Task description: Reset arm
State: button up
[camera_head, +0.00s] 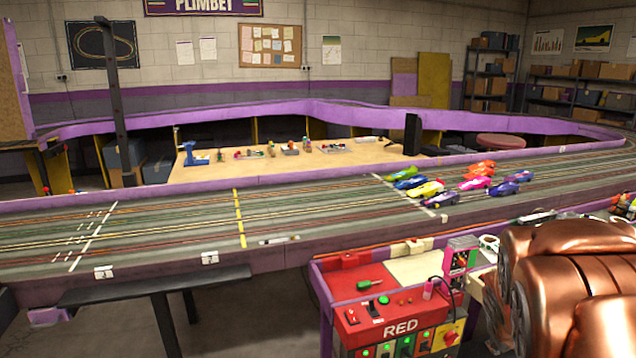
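My arm (570,285) shows as large, rounded copper-coloured links with grey round joints, close to the camera at the lower right. It covers part of the area right of the red control station. My gripper is not visible in the head view, so what it holds, if anything, cannot be seen.
A slot track (330,215) with purple walls crosses the view. Several toy cars (428,188) stand together right of centre on it. A red control station (385,310) with green lights stands in front, left of my arm. A wooden worktable (300,165) lies inside the loop.

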jog(key=s+a+r+g+y+p, duration=0.1)
jog(key=s+a+r+p, duration=0.3)
jog(key=s+a, duration=0.4)
jog(key=s+a+r+g+y+p, duration=0.2)
jog(key=s+a+r+g+p, duration=0.1)
jog(key=s+a+r, duration=0.3)
jog(key=s+a+r+m+g+y+p, duration=0.1)
jog(key=s+a+r+p, duration=0.4)
jog(key=s+a, duration=0.5)
jog(key=shift+s+a+r+g+y+p, duration=0.2)
jog(key=shift+s+g+y+p, duration=0.2)
jog(key=shift+s+g+y, duration=0.5)
jog(key=shift+s, duration=0.15)
jog(key=shift+c, duration=0.8)
jog(key=shift+d, duration=0.15)
